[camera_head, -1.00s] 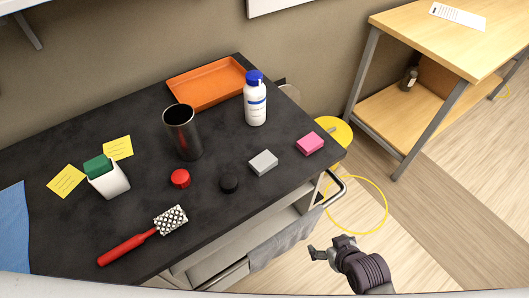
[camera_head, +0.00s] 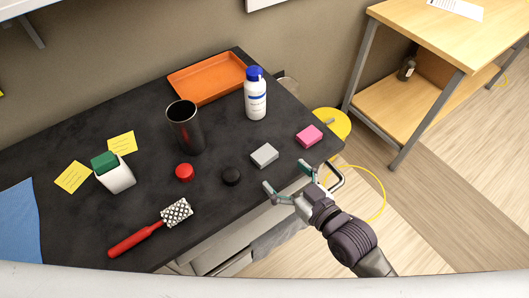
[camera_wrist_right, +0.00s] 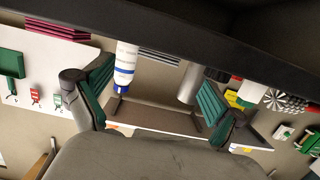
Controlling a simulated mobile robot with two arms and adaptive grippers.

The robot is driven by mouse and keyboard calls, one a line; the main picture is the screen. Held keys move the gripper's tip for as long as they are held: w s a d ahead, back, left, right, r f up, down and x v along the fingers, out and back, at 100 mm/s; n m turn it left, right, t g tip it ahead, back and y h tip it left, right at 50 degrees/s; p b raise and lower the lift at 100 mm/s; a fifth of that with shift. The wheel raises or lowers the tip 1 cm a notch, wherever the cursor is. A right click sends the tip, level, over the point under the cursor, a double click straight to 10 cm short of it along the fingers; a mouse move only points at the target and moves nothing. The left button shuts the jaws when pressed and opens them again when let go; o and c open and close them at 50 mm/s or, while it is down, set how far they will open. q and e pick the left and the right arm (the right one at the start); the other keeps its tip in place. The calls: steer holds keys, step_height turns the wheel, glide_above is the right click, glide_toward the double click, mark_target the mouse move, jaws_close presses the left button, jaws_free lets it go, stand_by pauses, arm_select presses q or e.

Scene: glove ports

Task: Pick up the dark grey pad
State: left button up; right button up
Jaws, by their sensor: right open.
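A grey block-shaped pad (camera_head: 265,155) lies flat near the front right edge of the black worktop. My left gripper is not in view.
On the worktop (camera_head: 80,222), a pink block (camera_head: 309,136) sits right of the pad and a black round piece (camera_head: 231,176) left of it. A white bottle (camera_head: 256,98), dark metal cup (camera_head: 184,127) and orange tray (camera_head: 207,80) stand behind. A red-handled tool (camera_head: 150,230) lies front left.

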mark_target(266, 156)
steer(key=x, duration=0.3)
steer(key=shift+w+a, duration=0.15)
steer(key=shift+a, duration=0.05)
steer(key=x, duration=0.1)
steer(key=p+x, duration=0.1)
steer(key=x, duration=0.2)
steer(key=shift+w+a+r+p, duration=0.3)
steer(key=shift+w+p, duration=0.05)
steer(key=shift+w+a+f, duration=0.1)
steer(key=shift+w, duration=0.1)
steer(key=c, duration=0.9)
